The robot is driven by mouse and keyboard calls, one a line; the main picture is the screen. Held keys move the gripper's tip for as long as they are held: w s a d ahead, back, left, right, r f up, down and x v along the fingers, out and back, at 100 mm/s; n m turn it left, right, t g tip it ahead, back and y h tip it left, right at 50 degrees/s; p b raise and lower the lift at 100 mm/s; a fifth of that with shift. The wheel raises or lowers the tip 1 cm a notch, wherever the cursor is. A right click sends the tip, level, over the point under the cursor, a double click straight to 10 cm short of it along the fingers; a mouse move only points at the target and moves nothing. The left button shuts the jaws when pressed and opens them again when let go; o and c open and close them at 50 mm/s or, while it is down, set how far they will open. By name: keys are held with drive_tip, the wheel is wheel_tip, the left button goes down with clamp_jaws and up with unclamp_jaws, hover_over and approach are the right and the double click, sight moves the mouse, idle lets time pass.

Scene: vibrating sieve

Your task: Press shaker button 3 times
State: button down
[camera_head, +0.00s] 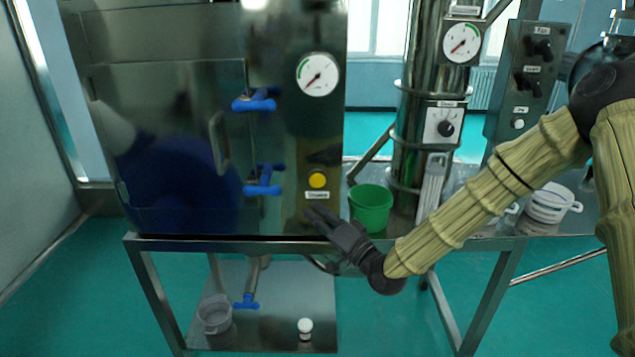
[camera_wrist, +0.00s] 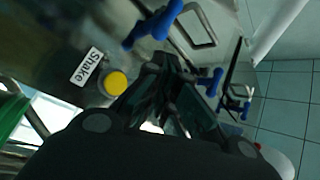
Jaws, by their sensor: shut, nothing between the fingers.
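The shaker button is a round yellow button (camera_head: 318,180) on the front of the steel cabinet (camera_head: 200,100), with a small white label just below it. In the wrist view the yellow button (camera_wrist: 115,83) sits beside a label reading "Shake" (camera_wrist: 87,66). My gripper (camera_head: 312,212) is in front of the cabinet, a little below the button and its label. Its fingers are together and empty. In the wrist view my gripper (camera_wrist: 165,65) points at the cabinet face, with the button to its left. I see no contact between the fingertips and the button.
Blue valve handles (camera_head: 262,180) stick out left of the button, and a round gauge (camera_head: 317,75) is above it. A green bucket (camera_head: 371,207) stands right of the cabinet on the steel table. A small white-capped bottle (camera_head: 305,328) is on the lower shelf.

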sight(317, 180)
drive_tip(key=shift+w+b, duration=0.3)
drive_tip(key=shift+w, duration=4.15)
drive_tip(key=shift+w, duration=0.1)
drive_tip(key=shift+w+b, duration=0.3)
drive_tip(key=shift+b, duration=0.05)
drive_tip(key=shift+w+b, duration=0.4)
drive_tip(key=shift+w, duration=0.45)
drive_tip(key=shift+s, duration=1.25)
drive_tip(key=shift+s, duration=0.1)
